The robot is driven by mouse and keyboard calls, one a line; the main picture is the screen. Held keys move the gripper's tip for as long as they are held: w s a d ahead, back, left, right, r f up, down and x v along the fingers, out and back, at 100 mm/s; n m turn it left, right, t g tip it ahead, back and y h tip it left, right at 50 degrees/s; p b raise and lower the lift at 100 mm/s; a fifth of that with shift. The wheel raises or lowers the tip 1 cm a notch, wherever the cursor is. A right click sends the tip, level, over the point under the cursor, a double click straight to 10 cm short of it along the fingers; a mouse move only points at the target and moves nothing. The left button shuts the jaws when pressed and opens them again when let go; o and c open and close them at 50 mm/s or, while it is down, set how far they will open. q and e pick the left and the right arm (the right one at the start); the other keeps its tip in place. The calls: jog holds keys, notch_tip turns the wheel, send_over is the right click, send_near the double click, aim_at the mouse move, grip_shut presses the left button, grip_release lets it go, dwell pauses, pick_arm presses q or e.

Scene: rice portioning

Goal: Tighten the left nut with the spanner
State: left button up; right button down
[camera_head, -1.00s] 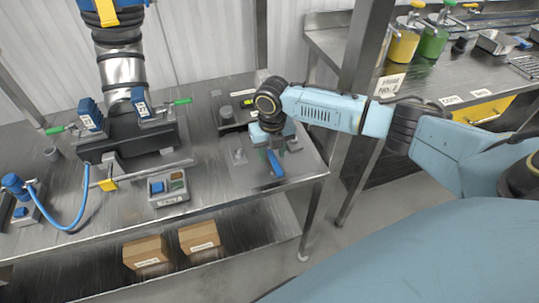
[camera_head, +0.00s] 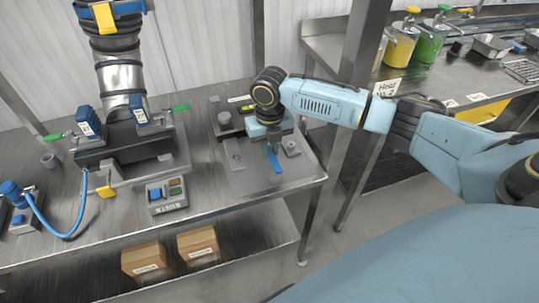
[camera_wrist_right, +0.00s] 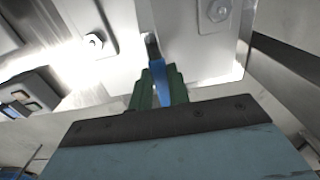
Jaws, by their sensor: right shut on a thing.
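My right gripper (camera_head: 270,149) is over the right end of the bench. Its green fingers (camera_wrist_right: 159,84) are shut on the blue handle of the spanner (camera_wrist_right: 158,72), also visible in the head view (camera_head: 275,161). The spanner's dark head points away from the fingers, between two plates. The left nut (camera_wrist_right: 93,41) sits on a plate left of the spanner, apart from it; it shows small in the head view (camera_head: 237,157). A second nut (camera_wrist_right: 218,9) is on the right plate, also seen in the head view (camera_head: 292,147). My left gripper is out of view.
A black machine with blue clamps (camera_head: 88,118) and a steel duct (camera_head: 121,80) stands left on the bench. A control box (camera_head: 167,196) is at the front. Cardboard boxes (camera_head: 143,260) lie on the lower shelf. A steel post (camera_head: 352,100) rises behind my right arm.

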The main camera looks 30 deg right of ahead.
aim_at(269, 152)
notch_tip(269, 152, up, 5)
jog(key=shift+s+a+r+p, duration=0.1)
jog(key=shift+a+r+p, duration=0.2)
jog(key=shift+p, duration=0.2)
jog(key=s+a+f+n, duration=0.1)
jog(key=a+f, duration=0.1)
jog(key=s+a+f+n+p, duration=0.1)
jog(key=a+f, duration=0.1)
jog(key=s+a+f+n, duration=0.1)
jog(key=f, duration=0.1)
jog(key=shift+a+p, duration=0.35)
jog(key=shift+a, duration=0.05)
dwell(0.4)
jog(key=shift+f+p, duration=0.2)
jog(key=shift+p, duration=0.3)
jog(key=shift+f, duration=0.6)
dwell(0.7)
jog(key=shift+f, duration=0.25)
dwell(0.5)
